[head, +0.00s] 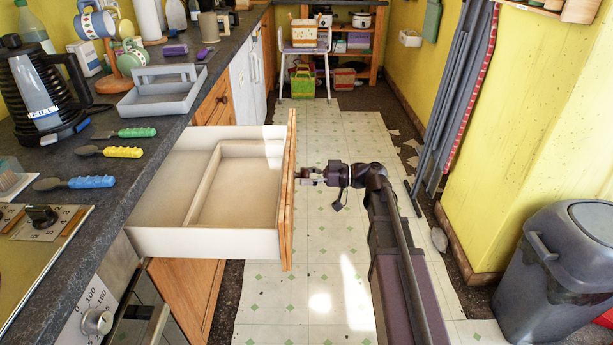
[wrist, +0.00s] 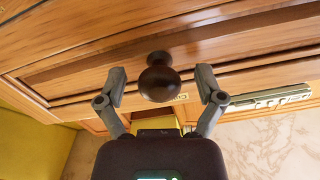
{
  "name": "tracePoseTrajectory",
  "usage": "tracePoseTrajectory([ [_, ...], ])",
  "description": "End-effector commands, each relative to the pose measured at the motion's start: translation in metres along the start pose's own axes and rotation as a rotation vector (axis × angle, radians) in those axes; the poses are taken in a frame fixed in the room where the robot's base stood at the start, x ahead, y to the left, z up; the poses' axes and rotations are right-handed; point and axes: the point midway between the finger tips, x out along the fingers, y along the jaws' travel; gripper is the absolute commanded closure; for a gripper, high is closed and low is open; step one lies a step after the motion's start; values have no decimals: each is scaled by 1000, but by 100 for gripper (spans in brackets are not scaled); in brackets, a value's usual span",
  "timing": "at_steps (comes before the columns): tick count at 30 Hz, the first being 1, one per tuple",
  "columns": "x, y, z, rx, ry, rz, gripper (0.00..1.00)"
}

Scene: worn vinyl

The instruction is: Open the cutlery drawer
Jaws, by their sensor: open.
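The cutlery drawer (head: 165,207) is pulled well out from under the counter, and its inside looks empty apart from an inner divider frame (head: 225,181). Its wooden front (head: 288,195) faces my arm. In the wrist view, a dark round knob (wrist: 160,78) sits on the wooden drawer front (wrist: 220,50). My gripper (wrist: 163,88) is open, with one finger on each side of the knob and a gap on both sides. In the head view, my gripper (head: 305,175) is at the drawer front, and the knob is hidden there.
A grey bin (head: 560,265) stands at the right. Folded grey furniture (head: 462,90) leans on the right wall. The tiled floor (head: 350,130) beyond is clear.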

Motion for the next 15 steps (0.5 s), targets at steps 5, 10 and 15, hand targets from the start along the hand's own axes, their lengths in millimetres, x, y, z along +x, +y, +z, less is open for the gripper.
tracePoseTrajectory([
  [5,0,0,0,0,0,0,13],
  [10,-4,0,0,0,0,1,13],
  [15,-16,1,0,0,0,3,13],
])
